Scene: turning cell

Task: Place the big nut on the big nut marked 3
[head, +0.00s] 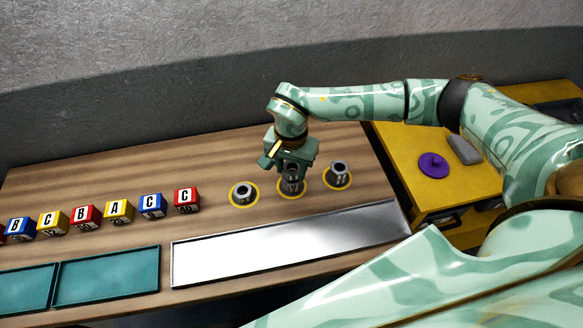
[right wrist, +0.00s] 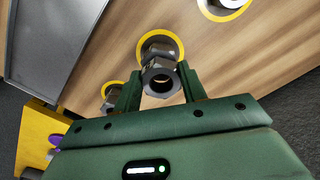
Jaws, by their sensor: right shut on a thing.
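My right gripper (head: 290,165) points down over the middle of three yellow-ringed spots on the wooden table. It is shut on a grey hexagonal big nut (right wrist: 161,79), seen between the fingers in the right wrist view. Another grey nut (head: 291,187) stands upright under it, inside the middle ring. The held nut looks lined up over it; whether they touch I cannot tell. Grey nuts also stand in the left ring (head: 243,191) and the right ring (head: 338,174); the right one looks taller. The marks on the nuts are too small to read. My left gripper is out of view.
A shiny metal tray (head: 290,247) lies in front of the nuts. Teal trays (head: 105,277) and a row of lettered blocks (head: 119,211) are to the left. A yellow cabinet (head: 400,146) with a purple disc (head: 433,165) stands right. The table behind the blocks is clear.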

